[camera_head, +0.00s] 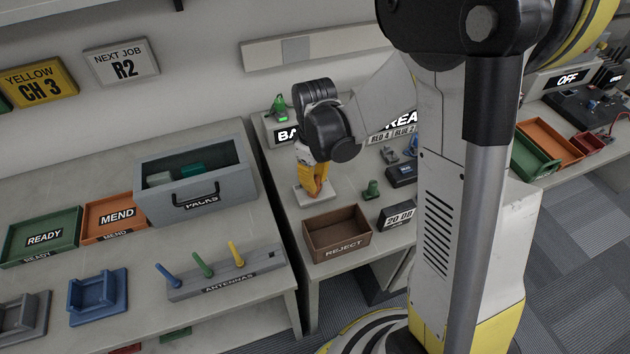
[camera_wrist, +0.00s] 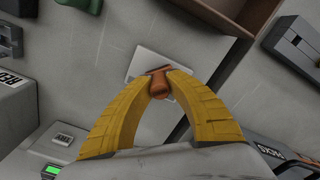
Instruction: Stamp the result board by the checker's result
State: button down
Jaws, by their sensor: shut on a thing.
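My gripper (camera_head: 315,186) points down with its yellow fingers closed on a red-brown stamp (camera_wrist: 159,84). The stamp is over the white result board (camera_wrist: 148,62), which lies flat on the middle bench; the board also shows in the head view (camera_head: 303,197). I cannot tell whether the stamp touches the board. A small green stamp-like piece (camera_head: 372,189) stands to the right of the board. The checker (camera_head: 277,136) seems to be the grey box behind my gripper.
A brown REJECT box (camera_head: 337,234) stands at the bench's front edge, with a dark "20 06" block (camera_head: 396,215) beside it. The left bench holds a grey PACKS case (camera_head: 200,195), an antenna rack (camera_head: 226,282) and READY (camera_head: 42,238) and MEND (camera_head: 113,216) trays.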

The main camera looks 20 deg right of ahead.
aim_at(315, 178)
jog(key=shift+r+p, duration=2.25)
jog(key=shift+r, duration=1.05)
jog(key=shift+f, duration=0.1)
